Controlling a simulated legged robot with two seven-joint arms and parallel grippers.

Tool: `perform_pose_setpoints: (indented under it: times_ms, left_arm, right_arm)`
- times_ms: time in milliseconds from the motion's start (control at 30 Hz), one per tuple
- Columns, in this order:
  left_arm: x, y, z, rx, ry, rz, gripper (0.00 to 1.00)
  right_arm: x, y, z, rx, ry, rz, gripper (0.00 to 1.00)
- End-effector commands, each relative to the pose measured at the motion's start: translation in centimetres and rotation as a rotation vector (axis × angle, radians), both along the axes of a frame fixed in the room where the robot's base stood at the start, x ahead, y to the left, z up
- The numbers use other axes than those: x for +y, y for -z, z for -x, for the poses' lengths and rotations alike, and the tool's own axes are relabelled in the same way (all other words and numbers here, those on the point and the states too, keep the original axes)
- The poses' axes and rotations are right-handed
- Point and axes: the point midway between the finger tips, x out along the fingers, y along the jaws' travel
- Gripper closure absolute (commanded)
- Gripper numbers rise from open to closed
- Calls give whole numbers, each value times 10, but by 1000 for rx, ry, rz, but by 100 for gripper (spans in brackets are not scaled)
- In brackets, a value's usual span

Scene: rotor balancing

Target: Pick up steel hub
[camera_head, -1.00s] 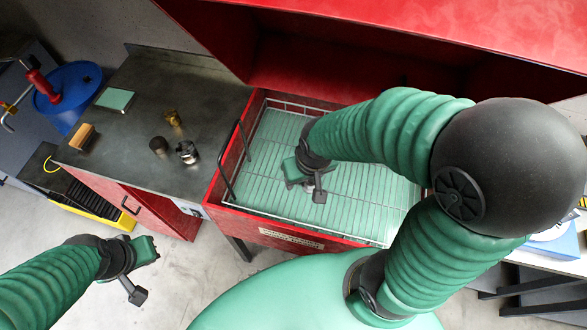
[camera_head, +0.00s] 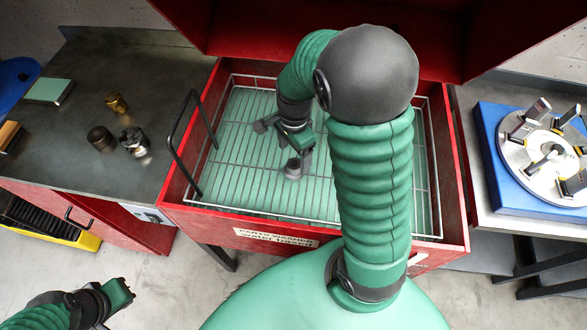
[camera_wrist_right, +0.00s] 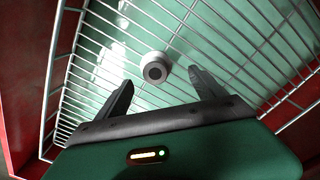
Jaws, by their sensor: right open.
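A small grey round hub (camera_wrist_right: 154,68) with a dark centre hole sits in the wire basket (camera_wrist_right: 52,75) in the right wrist view. My right gripper (camera_wrist_right: 160,78) is open, with one finger on each side of the hub's line; the hub shows just beyond the fingertips, not gripped. In the head view my right gripper (camera_head: 278,147) hangs over the basket (camera_head: 325,219) in the red parts washer; I cannot clearly separate the hub from the fingertip there. My left gripper (camera_head: 112,303) is at the lower left, partly cut off by the frame, away from the washer.
The grey bench at left holds a brass cylinder (camera_head: 116,102), a dark cylinder (camera_head: 100,138), a shiny metal cylinder (camera_head: 134,141) and a green-topped pad (camera_head: 49,90). A blue-based fixture with a metal disc (camera_head: 520,152) stands at right. The basket has wire walls and a raised handle (camera_head: 183,115).

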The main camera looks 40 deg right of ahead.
Motion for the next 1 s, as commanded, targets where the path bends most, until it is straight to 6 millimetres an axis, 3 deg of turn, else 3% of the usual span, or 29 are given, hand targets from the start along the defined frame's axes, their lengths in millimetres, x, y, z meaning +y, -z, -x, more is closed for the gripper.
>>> perform_pose_setpoints:
  times_ms: [333,600,1000]
  left_arm:
    - [0,9,0,-1,0,0,100]
    - [0,9,0,-1,0,0,100]
    - [0,9,0,-1,0,0,100]
  right_arm:
    - [4,51,4,3,-1,0,21]
    - [4,55,4,-2,-2,0,21]
    - [4,55,3,-1,-2,0,73]
